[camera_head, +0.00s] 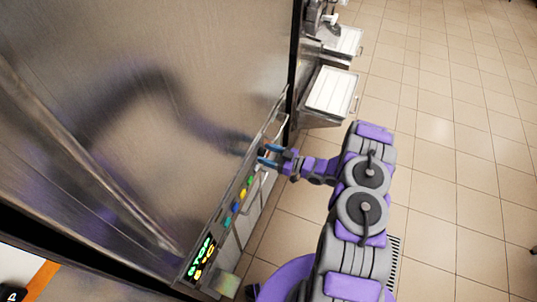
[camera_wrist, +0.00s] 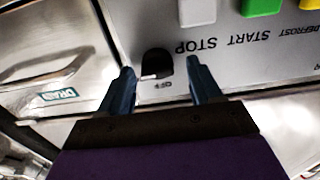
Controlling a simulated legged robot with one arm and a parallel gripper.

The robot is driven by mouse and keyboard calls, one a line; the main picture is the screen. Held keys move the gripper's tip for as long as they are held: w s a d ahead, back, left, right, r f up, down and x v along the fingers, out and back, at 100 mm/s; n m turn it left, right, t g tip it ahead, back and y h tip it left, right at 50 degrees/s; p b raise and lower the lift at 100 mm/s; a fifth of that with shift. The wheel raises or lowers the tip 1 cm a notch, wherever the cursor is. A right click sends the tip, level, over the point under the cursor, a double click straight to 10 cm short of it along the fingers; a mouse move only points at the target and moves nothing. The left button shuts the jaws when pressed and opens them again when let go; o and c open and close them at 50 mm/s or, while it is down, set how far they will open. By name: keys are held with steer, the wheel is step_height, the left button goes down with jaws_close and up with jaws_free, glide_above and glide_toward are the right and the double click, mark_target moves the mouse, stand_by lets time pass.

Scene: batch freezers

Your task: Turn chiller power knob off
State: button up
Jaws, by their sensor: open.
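The power knob (camera_wrist: 156,63) is a small black knob with a light pointer, set in the grey control panel (camera_wrist: 228,80). In the wrist view an upside-down "OFF" label shows just below it. My gripper (camera_wrist: 163,76) is open, with one blue finger on each side of the knob. A gap shows between the knob and each finger; I cannot tell the depth between them. In the head view my gripper (camera_head: 264,154) is at the far end of the machine's control strip (camera_head: 234,213), and the knob cannot be made out there.
A white button (camera_wrist: 197,12), a green button (camera_wrist: 260,6) and START, STOP and DEFROST labels are beside the knob. A metal handle (camera_wrist: 45,75) and a green DRAIN label (camera_wrist: 58,95) are at left. Tiled floor (camera_head: 440,130) lies open to the right; white-topped units (camera_head: 331,92) stand beyond.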

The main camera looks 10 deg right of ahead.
steer(key=shift+d, duration=0.1)
steer(key=shift+d, duration=0.35)
steer(key=c, duration=0.4)
steer(key=shift+a, duration=0.15)
steer(key=c, duration=0.6)
steer(key=shift+c, duration=0.2)
